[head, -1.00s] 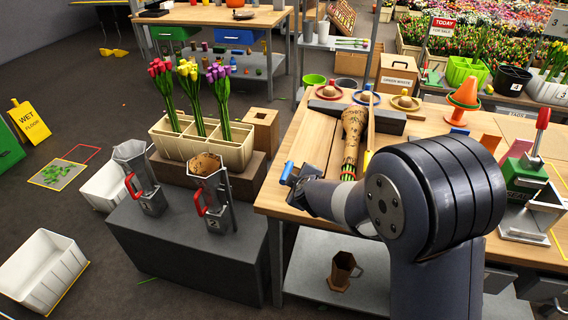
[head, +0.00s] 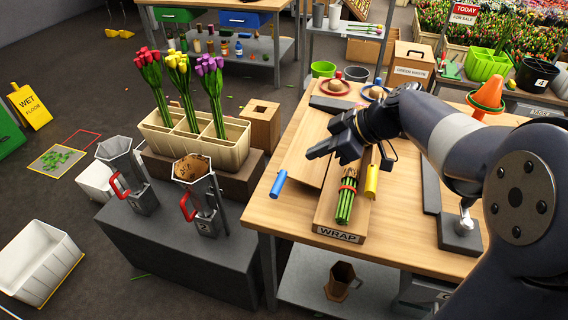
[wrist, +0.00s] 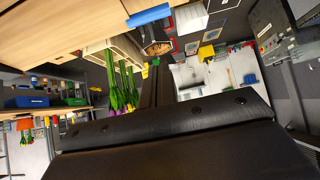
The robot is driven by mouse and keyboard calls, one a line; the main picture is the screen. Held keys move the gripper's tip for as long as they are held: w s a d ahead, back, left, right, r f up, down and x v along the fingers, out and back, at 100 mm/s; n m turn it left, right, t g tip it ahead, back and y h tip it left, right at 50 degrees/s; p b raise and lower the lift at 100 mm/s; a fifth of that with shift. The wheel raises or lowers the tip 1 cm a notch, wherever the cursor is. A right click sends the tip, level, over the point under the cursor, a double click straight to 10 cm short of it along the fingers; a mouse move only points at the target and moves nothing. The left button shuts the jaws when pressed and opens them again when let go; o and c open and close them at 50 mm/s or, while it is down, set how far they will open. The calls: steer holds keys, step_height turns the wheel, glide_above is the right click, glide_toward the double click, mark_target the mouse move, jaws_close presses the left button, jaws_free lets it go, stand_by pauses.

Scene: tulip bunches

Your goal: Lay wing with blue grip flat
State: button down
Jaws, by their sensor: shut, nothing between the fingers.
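The blue grip (head: 279,183) is a small cylinder at the left edge of its wooden wing (head: 305,165), near the table's left side. That wing appears to lie low beside the wrap bed, partly hidden by my gripper. The grip also shows at the top of the wrist view (wrist: 150,15). My gripper (head: 312,153) is shut and empty above the wing, up and right of the blue grip and apart from it. A bunch of green stems (head: 345,205) with a red band lies on the bed marked WRAP (head: 338,235). The yellow grip (head: 371,181) is at right.
An orange cone (head: 488,94) stands at the back right of the table. A metal post on a dark base (head: 461,236) stands right of the bed. Left of the table are a cream planter of tulips (head: 220,150) and metal jugs (head: 200,205) on a grey bench.

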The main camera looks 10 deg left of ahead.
glide_above(279, 184)
steer(key=d, duration=0.2)
step_height(279, 184, down, 6)
steer(key=shift+s+a+f+p, duration=0.15)
steer(key=shift+f+p, duration=0.45)
steer(key=shift+f, duration=1.75)
steer(key=shift+a, duration=0.1)
steer(key=shift+a+f+h, duration=0.25)
steer(key=shift+f+h, duration=0.15)
steer(key=shift+h, duration=0.1)
steer(key=shift+a+f+h+b, duration=0.2)
steer(key=shift+f+h+b, duration=0.1)
steer(key=shift+f+b, duration=0.25)
steer(key=shift+a+f+b, duration=0.1)
steer(key=shift+f+b, duration=0.25)
steer(key=shift+b, duration=0.7)
steer(key=shift+r, duration=0.2)
